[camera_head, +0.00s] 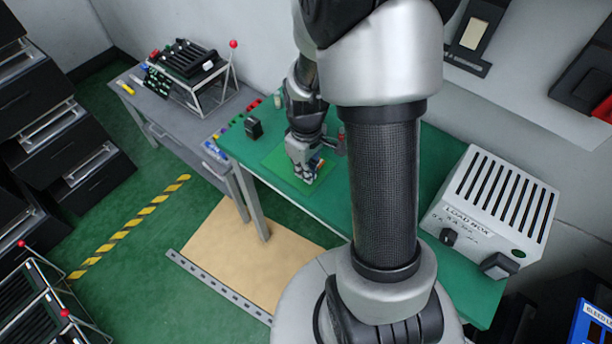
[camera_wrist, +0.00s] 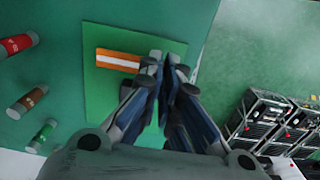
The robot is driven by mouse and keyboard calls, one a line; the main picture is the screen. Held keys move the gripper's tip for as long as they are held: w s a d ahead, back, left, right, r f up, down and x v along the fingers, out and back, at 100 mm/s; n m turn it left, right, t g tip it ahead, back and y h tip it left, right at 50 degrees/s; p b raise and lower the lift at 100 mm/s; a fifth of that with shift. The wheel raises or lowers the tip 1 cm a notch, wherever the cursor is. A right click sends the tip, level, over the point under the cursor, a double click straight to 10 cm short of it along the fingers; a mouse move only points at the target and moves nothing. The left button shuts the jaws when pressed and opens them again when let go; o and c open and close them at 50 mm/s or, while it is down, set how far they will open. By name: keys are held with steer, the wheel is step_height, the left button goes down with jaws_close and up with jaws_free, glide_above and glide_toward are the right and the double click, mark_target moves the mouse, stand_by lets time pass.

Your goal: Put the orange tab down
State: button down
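An orange bar with a white stripe (camera_wrist: 117,60), which I take for the orange tab, is at the green mat in the wrist view.
The light green mat (camera_wrist: 99,108) lies on the green table (camera_head: 350,215). Red (camera_wrist: 18,44), brown (camera_wrist: 28,100) and green (camera_wrist: 43,134) cylinders lie left of the mat in the wrist view. A black block (camera_head: 254,128) and the white load box (camera_head: 490,210) also stand on the table.

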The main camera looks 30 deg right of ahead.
steer(key=shift+f, duration=1.05)
steer(key=shift+f+b, duration=0.25)
steer(key=shift+b, duration=0.1)
steer(key=c, duration=1.8)
jaws_free()
steer(key=shift+r, duration=0.1)
